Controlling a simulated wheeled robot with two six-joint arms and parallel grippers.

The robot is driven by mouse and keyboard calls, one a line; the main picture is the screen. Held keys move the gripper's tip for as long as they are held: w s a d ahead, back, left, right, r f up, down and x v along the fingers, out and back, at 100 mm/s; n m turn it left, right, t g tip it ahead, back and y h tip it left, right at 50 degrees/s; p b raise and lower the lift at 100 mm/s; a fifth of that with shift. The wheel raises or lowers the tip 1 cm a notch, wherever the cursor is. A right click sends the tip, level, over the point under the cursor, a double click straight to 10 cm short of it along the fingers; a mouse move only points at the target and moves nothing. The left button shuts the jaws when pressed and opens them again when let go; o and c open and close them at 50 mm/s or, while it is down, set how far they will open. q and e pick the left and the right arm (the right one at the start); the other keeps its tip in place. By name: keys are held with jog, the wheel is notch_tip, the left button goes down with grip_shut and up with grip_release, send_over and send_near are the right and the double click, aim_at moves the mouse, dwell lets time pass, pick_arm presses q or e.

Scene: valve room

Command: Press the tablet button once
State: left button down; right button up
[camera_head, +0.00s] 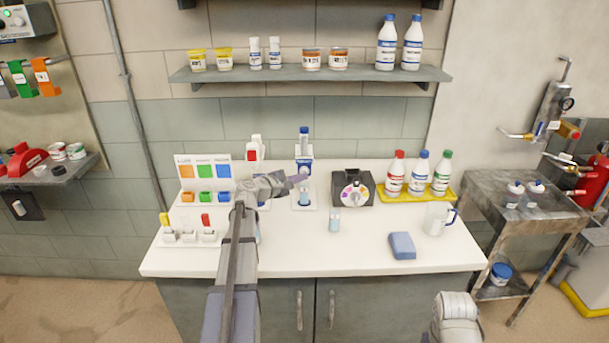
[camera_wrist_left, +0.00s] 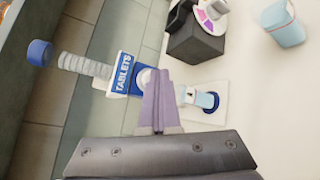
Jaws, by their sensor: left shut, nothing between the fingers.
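The tablet dispenser (camera_head: 304,152) stands upright at the back of the white counter. It has a blue cap, a clear tube and a blue front. In the left wrist view its front (camera_wrist_left: 122,74) reads TABLETS, and a pale round button (camera_wrist_left: 146,76) is partly hidden behind my fingers. A small blue-tinted cup (camera_head: 304,197) stands on the dispenser's base; it also shows in the wrist view (camera_wrist_left: 207,100). My left gripper (camera_head: 301,177) is shut and empty, its tips in front of the dispenser at button height. I cannot tell whether they touch the button. My right gripper is out of view.
A second dispenser with a red front (camera_head: 252,154) stands left, partly behind my left arm. A black box with a coloured dial (camera_head: 355,190) is close on the right. A loose cup (camera_head: 335,220), blue sponge (camera_head: 402,245) and jug (camera_head: 436,218) stand nearer. The counter's front middle is clear.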

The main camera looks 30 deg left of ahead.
pick_arm(q)
jog(key=shift+s+d, duration=0.5)
jog(key=shift+s, duration=0.3)
jog(key=shift+s, duration=0.1)
jog(key=s+d, duration=0.1)
jog(key=s, duration=0.1)
jog(key=s+d, duration=0.1)
jog(key=s, duration=0.1)
jog(key=shift+d, duration=0.3)
dwell(0.8)
